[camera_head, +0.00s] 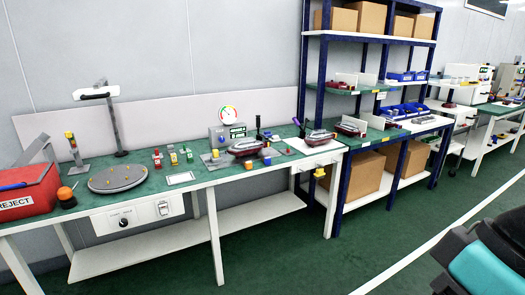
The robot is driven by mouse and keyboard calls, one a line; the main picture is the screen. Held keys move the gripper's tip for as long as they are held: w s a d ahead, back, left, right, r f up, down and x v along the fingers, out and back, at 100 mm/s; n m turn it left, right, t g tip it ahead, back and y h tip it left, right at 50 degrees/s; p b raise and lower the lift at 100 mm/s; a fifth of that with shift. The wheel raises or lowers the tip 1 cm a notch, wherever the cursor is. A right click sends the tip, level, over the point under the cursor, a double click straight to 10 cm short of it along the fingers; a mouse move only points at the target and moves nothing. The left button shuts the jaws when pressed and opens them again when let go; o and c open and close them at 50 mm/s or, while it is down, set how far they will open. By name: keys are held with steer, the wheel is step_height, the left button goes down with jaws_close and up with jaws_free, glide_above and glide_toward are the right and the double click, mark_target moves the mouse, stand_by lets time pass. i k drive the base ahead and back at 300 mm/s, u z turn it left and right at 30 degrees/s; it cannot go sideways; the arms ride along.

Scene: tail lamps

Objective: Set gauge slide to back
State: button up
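A grey gauge box (220,138) with small displays stands on the green-topped workbench (205,185), left of a dark red tail lamp (244,147). A round white dial (228,115) with a coloured arc shows just above the box. Small grey, yellow and blue parts lie at the foot of the box. The gauge slide is too small to make out for sure, and its position cannot be told. A teal and black part of my arm shows at the lower right. My gripper's fingers are not in view.
A red REJECT bin (28,192), a grey turntable (118,178) and a lamp stand (118,130) occupy the bench's left part. A blue shelf rack (320,85) with cartons stands right of the bench. The green floor (300,262) in front is clear.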

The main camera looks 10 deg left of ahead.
mark_target(215, 158)
steer(key=u, duration=0.35)
steer(key=i, duration=2.2)
steer(key=u, duration=0.65)
steer(key=i, duration=0.75)
steer(key=u, duration=0.2)
